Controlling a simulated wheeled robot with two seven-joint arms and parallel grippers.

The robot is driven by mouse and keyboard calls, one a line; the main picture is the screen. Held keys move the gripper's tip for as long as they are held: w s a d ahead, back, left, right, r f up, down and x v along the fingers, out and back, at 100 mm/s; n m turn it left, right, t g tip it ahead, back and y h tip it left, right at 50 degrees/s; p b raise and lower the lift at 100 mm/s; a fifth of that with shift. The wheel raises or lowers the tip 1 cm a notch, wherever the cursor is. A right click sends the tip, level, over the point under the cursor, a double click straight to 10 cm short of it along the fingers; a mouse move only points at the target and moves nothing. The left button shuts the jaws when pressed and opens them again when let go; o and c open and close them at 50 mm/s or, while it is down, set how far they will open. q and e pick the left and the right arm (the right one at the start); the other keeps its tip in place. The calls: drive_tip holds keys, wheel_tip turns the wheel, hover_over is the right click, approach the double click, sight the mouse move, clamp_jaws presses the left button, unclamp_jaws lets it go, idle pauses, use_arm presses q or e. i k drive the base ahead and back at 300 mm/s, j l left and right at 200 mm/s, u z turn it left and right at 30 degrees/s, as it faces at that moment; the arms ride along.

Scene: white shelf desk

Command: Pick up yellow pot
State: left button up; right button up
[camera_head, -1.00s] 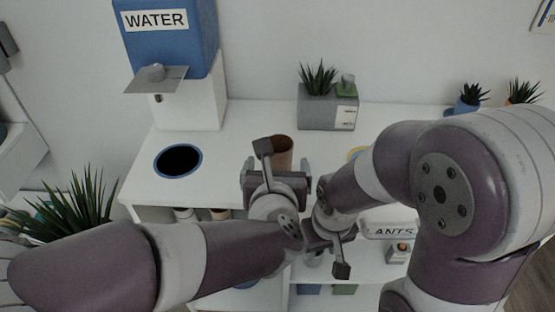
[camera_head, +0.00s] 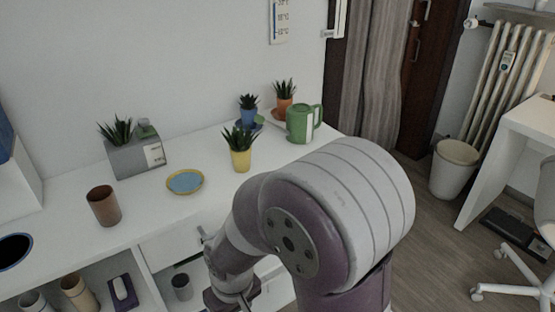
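The yellow pot (camera_head: 241,159) holds a small green spiky plant and stands upright on the white desk top, right of the middle of the desk. A yellow-rimmed saucer with a blue inside (camera_head: 185,182) lies to its left, apart from it. My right gripper (camera_head: 232,301) is partly in view at the bottom edge, low in front of the desk and well apart from the pot. Its fingers are cut off and partly hidden, so I cannot see whether it is open. My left gripper is out of view.
A blue pot (camera_head: 249,116), an orange pot (camera_head: 284,105) and a green watering can (camera_head: 303,123) stand behind and right of the yellow pot. A brown cup (camera_head: 103,206) and a grey planter (camera_head: 137,158) stand to the left. Desk top between saucer and pot is clear.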

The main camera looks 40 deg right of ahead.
sight(240, 147)
drive_tip(key=i+l+z, duration=0.1)
drive_tip(key=z, duration=0.3)
drive_tip(key=i+l+z, duration=0.1)
drive_tip(key=z, duration=0.3)
drive_tip(key=i+z, duration=0.2)
drive_tip(key=z, duration=0.15)
drive_tip(key=j+z, duration=0.2)
drive_tip(key=z, duration=0.15)
drive_tip(key=j+z, duration=0.2)
drive_tip(key=z, duration=0.2)
